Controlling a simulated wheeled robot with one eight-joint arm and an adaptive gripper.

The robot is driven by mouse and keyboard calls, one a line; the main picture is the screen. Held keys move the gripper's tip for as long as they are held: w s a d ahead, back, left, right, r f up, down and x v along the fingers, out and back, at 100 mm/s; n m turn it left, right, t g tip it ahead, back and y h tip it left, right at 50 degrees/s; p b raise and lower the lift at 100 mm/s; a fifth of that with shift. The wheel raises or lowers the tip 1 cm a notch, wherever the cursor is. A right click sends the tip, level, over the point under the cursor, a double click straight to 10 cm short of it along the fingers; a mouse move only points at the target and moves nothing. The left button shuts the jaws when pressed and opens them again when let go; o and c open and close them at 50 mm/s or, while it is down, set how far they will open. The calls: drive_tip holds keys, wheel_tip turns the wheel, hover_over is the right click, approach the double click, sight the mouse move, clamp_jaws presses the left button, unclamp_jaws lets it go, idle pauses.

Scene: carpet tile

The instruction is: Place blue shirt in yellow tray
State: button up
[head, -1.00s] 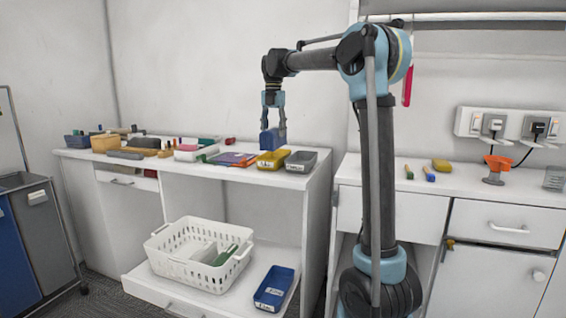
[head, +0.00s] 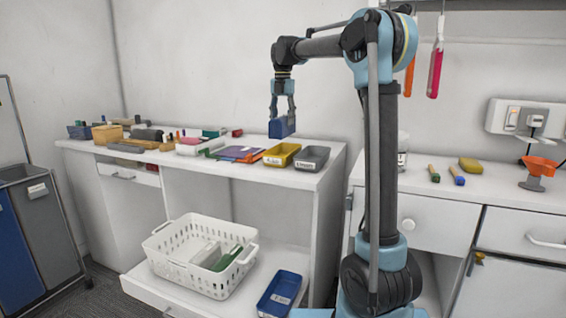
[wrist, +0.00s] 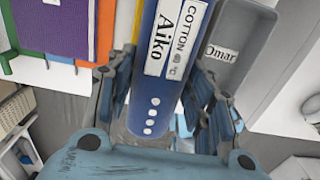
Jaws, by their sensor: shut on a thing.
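The blue shirt (head: 282,127) is a compact dark blue bundle. In the wrist view the blue shirt (wrist: 165,75) bears a white label reading "Cotton" and "Aiko", with white dots below. My gripper (head: 282,116) points down and is shut on it, with a finger on each side. The yellow tray (head: 270,160) stands on the left counter near its right end, with a white label on its front. The shirt hangs above the tray in the head view, apart from it. The yellow tray is not clearly visible in the wrist view, where the shirt blocks the middle.
A grey tray (head: 301,165), labelled "Omar" in the wrist view, stands right of the yellow tray. Purple and orange flat items (head: 240,154) lie to its left. A white basket (head: 170,268) and a blue tray (head: 268,308) sit on the lower shelf.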

drive_tip(key=shift+f, duration=5.05)
drive_tip(key=o, duration=1.2)
drive_tip(key=shift+c, duration=0.2)
wheel_tip(320, 180, up, 12)
drive_tip(key=shift+r, duration=0.1)
